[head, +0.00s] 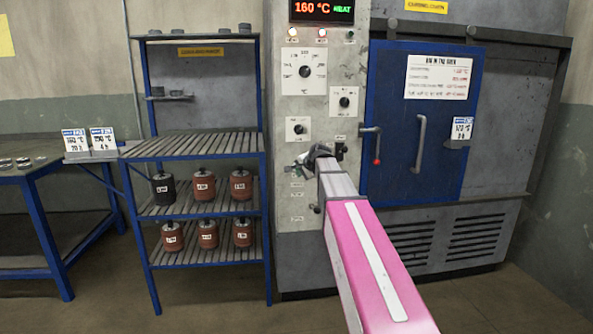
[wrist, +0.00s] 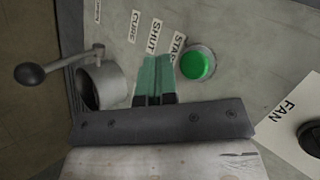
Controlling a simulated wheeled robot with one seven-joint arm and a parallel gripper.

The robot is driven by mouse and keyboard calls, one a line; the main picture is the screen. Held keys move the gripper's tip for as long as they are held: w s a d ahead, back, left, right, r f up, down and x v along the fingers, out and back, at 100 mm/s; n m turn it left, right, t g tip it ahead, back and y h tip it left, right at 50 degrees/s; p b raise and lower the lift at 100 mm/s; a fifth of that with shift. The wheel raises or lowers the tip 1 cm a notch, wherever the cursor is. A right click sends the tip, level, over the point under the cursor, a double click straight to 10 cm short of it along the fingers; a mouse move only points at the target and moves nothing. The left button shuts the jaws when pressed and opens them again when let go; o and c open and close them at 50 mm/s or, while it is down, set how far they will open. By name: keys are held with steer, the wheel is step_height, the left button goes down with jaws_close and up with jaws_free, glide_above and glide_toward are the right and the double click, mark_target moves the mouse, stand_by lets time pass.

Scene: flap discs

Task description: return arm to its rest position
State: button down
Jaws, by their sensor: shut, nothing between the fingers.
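My gripper (wrist: 155,74) shows in the wrist view as green fingers, closed together and empty, in front of the grey control panel (wrist: 245,45). A round green button (wrist: 197,65) sits just right of the fingertips; I cannot tell whether they touch the panel. In the head view my arm reaches from the lower right to the oven's control panel (head: 303,105), with my gripper (head: 312,156) small and dark at its lower part, where the fingertips are hard to make out.
A lever with a dark knob (wrist: 32,73) stands left of the fingers. The blue oven door (head: 393,150) with its handle is right of the panel. A blue rack (head: 200,147) with several labelled pots stands left, beside a blue-legged table (head: 40,170). Floor shows below the rack.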

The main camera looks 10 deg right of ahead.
steer(key=s+f+n+g+h, duration=0.3)
steer(key=s+f+n+g, duration=0.6)
steer(key=s+f, duration=2.4)
steer(key=shift+s+d+f+n+h, duration=0.15)
steer(key=shift+s+f+n+h, duration=0.2)
steer(key=shift+s+n, duration=0.55)
